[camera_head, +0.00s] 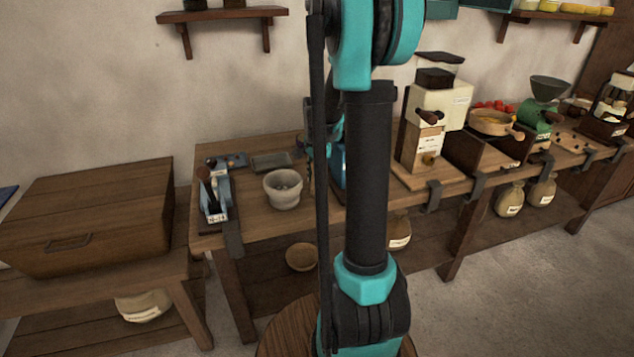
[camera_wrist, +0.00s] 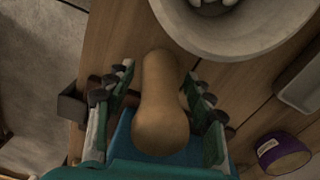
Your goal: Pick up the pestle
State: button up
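The pestle (camera_wrist: 160,105) is a pale wooden club shape in the middle of the wrist view, its thicker rounded end toward the camera. My gripper (camera_wrist: 158,80) has one finger on each side of it. The fingers are apart, with a visible gap to the pestle on the left and a narrower one on the right. In the head view my gripper is mostly behind my arm, and I cannot clearly make out the pestle there. The pale stone mortar (camera_head: 284,189) stands on the bench beside the gripper; its rim also shows in the wrist view (camera_wrist: 190,35).
A grey tray (camera_head: 272,160) lies behind the mortar. A blue-grey lever tool (camera_head: 214,195) stands at the bench's left end. A cream grinder (camera_head: 436,110) stands right of my arm. A purple labelled item (camera_wrist: 282,152) shows at the wrist view's lower right.

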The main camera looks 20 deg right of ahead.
grip_shut()
jog(key=shift+r, duration=0.1)
notch_tip(320, 180, up, 20)
dwell(0.7)
